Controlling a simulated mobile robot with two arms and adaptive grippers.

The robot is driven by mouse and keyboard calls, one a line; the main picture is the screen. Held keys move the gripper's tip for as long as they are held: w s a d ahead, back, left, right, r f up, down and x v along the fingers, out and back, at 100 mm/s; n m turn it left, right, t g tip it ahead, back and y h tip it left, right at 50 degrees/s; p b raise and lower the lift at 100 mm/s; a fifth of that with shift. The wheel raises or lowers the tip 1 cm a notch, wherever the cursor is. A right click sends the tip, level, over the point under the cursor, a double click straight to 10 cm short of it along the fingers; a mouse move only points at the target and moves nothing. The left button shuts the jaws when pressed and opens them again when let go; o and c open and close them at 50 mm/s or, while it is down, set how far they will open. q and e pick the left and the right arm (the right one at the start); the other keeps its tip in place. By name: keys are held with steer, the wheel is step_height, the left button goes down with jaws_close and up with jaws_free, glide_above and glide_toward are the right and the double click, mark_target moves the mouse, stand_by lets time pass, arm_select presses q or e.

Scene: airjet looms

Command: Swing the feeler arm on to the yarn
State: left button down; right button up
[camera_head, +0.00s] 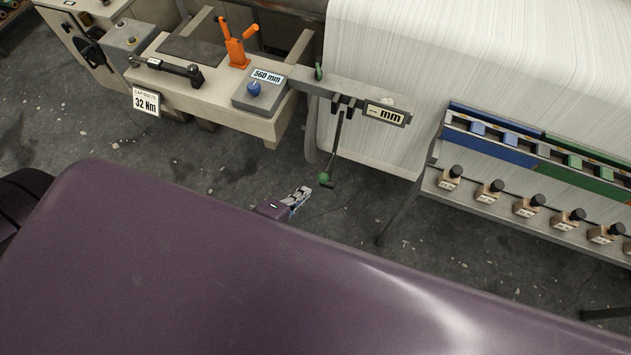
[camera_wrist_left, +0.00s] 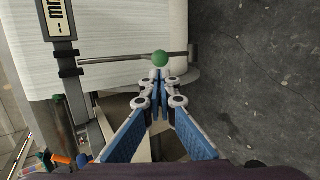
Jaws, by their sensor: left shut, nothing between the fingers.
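The feeler arm (camera_head: 339,145) is a thin dark rod hanging from a bracket on a grey rail, with a green ball (camera_head: 324,177) at its lower end. The yarn (camera_head: 420,60) is a broad white sheet wound on a large roll behind the rail. In the head view the rod hangs in front of the roll's lower left part. My left gripper (camera_head: 302,194) is shut and empty, just left of and below the ball. In the left wrist view the ball (camera_wrist_left: 160,58) sits right beyond my closed fingertips (camera_wrist_left: 158,76); contact is unclear. My right gripper is out of view.
A gauge (camera_head: 386,114) on the rail shows dashes and "mm". A bench (camera_head: 215,90) at left carries an orange lever (camera_head: 236,46), a torque wrench (camera_head: 167,68) and a blue knob (camera_head: 254,89). A rack (camera_head: 520,195) with several small weights stands at right. Floor below is open.

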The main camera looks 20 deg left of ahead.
mark_target(320, 181)
arm_select(q)
steer(key=x, duration=0.7)
steer(key=shift+w+f+p, duration=0.1)
steer(key=shift+f+p, duration=0.05)
steer(key=shift+p, duration=0.15)
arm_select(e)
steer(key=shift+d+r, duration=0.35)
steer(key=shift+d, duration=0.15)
arm_select(q)
steer(key=shift+f, duration=0.1)
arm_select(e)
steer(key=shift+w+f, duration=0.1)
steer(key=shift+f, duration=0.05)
